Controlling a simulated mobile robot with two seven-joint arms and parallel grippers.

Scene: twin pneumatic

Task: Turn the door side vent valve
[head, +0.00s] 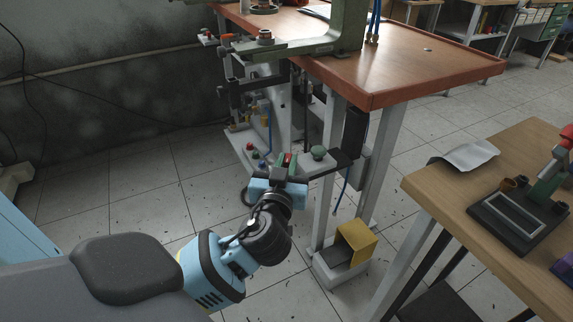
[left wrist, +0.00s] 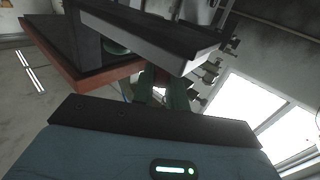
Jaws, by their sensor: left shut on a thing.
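My left gripper (head: 289,161) is at the front of the control bracket under the press table. It also shows in the left wrist view (left wrist: 164,92), its two greenish fingers close together around a small reddish part. That part, which I take to be the vent valve (head: 288,158), is mostly hidden by the fingers, so its turn angle cannot be told. A green round knob (head: 318,153) stands on the bracket just right of the gripper, apart from it. My right gripper is in neither view.
The press table (head: 437,77) with a green press frame (head: 345,35) stands above and behind the gripper. Small red and green buttons (head: 251,150) sit left of it. A yellow pedal guard (head: 357,241) is below. A wooden bench (head: 437,182) stands at right. Floor at left is clear.

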